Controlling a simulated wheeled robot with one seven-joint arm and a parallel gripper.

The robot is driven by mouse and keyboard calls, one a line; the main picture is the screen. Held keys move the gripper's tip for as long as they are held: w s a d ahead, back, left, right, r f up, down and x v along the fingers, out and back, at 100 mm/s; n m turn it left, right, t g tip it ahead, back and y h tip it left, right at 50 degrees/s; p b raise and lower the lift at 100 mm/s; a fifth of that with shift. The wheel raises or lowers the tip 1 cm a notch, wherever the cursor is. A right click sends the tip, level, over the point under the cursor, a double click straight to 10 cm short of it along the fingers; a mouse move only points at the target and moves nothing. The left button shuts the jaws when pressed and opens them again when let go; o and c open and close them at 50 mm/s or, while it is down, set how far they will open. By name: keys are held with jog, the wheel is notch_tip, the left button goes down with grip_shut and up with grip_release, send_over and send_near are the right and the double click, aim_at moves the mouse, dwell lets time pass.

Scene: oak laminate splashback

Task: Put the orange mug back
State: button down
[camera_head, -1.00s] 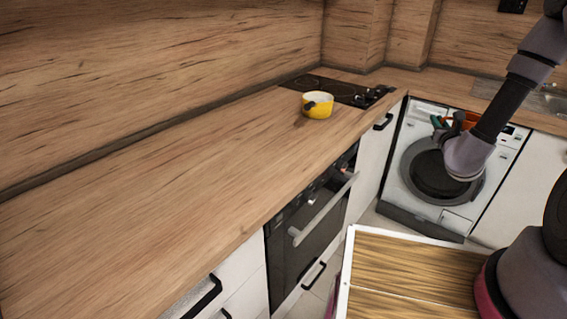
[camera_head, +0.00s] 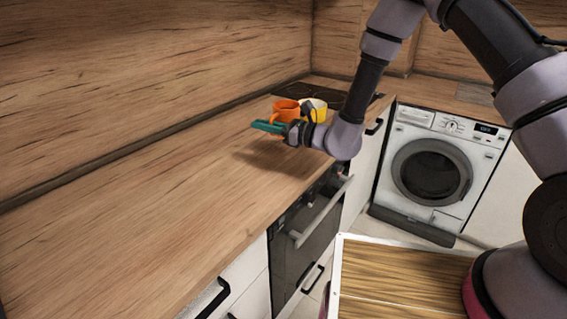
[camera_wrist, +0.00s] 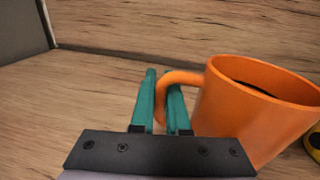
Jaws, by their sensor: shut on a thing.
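The orange mug (camera_head: 285,110) is upright in front of the wooden splashback, over the far part of the countertop. My gripper (camera_head: 270,126) has teal fingers and is at the mug's near side. In the wrist view the fingers (camera_wrist: 161,98) close around the handle of the mug (camera_wrist: 255,105), which lies to the right. The mug's inside looks dark. I cannot tell whether its base touches the countertop, as the gripper and the frame of the wrist view hide it.
A yellow pot (camera_head: 318,108) stands just right of the mug, close to it. A black hob (camera_head: 340,96) lies behind. The wooden countertop (camera_head: 150,210) is clear toward the near left. An oven (camera_head: 305,225) and a washing machine (camera_head: 432,170) stand below the counters.

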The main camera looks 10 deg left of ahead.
jog(key=shift+g, duration=0.3)
jog(key=shift+s+a+f, duration=0.15)
jog(key=shift+f, duration=2.35)
jog(key=shift+s+a+f, duration=0.1)
jog(key=shift+s+f, duration=0.05)
jog(key=shift+f, duration=2.3)
jog(key=shift+f, duration=0.1)
jog(key=c, duration=0.9)
grip_release()
jog(key=shift+f, duration=0.1)
